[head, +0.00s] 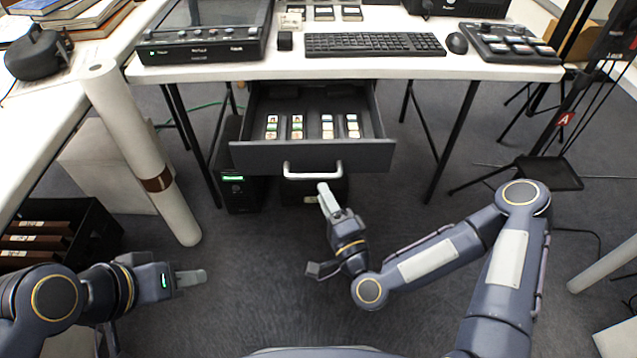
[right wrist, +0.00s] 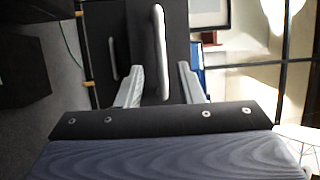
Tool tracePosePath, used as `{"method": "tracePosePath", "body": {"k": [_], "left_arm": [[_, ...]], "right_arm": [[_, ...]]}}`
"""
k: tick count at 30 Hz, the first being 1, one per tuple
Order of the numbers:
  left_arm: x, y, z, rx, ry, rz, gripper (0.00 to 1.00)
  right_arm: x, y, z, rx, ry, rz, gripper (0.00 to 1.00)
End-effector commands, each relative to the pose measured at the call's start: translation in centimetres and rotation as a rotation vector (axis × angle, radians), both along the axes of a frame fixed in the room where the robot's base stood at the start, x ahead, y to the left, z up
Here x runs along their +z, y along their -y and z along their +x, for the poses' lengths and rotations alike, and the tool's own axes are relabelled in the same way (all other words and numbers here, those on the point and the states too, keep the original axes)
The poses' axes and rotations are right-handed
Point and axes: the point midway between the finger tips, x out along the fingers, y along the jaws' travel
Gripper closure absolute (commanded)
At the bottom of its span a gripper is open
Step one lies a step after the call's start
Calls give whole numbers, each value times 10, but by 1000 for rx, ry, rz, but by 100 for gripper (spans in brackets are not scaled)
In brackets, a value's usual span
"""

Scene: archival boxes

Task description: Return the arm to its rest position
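My right arm reaches in from the right, and its gripper (head: 325,192) is just in front of the open drawer's silver handle (head: 312,174). In the right wrist view the two fingers (right wrist: 160,82) are spread apart, and the handle (right wrist: 159,45) shows between them in the picture. I cannot tell whether the fingers touch it.
The white desk (head: 290,68) carries a keyboard (head: 374,44), a mouse (head: 457,43) and a button panel (head: 505,44). A tripod stands at right. Floor in front of the drawer is clear.

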Motion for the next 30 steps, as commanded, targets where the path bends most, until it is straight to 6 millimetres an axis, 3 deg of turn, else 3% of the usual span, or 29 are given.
{"method": "tracePosePath", "body": {"k": [6, 22, 26, 30], "left_arm": [[0, 0, 0, 0, 0, 0, 64], [0, 0, 0, 0, 0, 0, 64], [0, 0, 0, 0, 0, 0, 64], [0, 0, 0, 0, 0, 0, 64]], "right_arm": [[-2, 5, -12, 0, 0, 0, 66], [-2, 4, -12, 11, 4, -20, 66], [-2, -3, -12, 94, 20, -167, 66], [-11, -5, -12, 237, 19, -478, 66]]}}
